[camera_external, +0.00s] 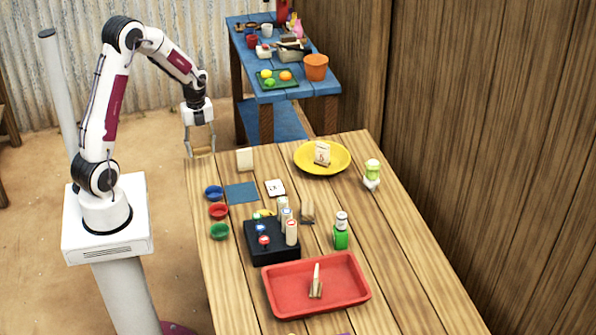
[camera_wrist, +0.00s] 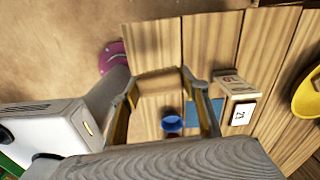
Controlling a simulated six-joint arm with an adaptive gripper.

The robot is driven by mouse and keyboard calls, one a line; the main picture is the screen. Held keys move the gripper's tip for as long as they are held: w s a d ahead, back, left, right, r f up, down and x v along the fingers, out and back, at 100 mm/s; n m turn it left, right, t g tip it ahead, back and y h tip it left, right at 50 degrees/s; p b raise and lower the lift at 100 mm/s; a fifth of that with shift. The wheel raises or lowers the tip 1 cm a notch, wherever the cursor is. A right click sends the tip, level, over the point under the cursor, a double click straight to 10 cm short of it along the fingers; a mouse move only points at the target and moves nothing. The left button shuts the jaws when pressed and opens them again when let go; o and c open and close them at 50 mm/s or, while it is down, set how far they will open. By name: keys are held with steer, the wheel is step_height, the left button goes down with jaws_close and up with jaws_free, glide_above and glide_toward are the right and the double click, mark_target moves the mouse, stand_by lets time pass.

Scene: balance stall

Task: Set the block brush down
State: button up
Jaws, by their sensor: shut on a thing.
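My gripper (camera_external: 201,148) is over the far left corner of the wooden table (camera_external: 400,255). It is shut on a tan wooden block, which I take for the block brush (camera_external: 203,152). In the wrist view the block (camera_wrist: 158,78) spans the gap between the fingertips of my gripper (camera_wrist: 162,90). I cannot make out bristles, and its underside is hidden. I cannot tell whether it touches the tabletop.
A pale upright block (camera_external: 245,160) stands right of my gripper. A blue mat (camera_external: 241,193), small bowls (camera_external: 214,192), a black box (camera_external: 266,251), a yellow plate (camera_external: 303,167) and a red tray (camera_external: 284,301) stand nearer or further right. The right table edge is mostly clear.

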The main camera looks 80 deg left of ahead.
mark_target(201, 146)
steer(key=shift+r, duration=1.7)
steer(key=w+d, duration=0.6)
steer(key=d, duration=0.3)
steer(key=w+d+m, duration=0.1)
steer(key=w+d, duration=0.5)
steer(key=d, duration=0.3)
steer(key=shift+r, duration=0.15)
steer(key=shift+f, duration=3.15)
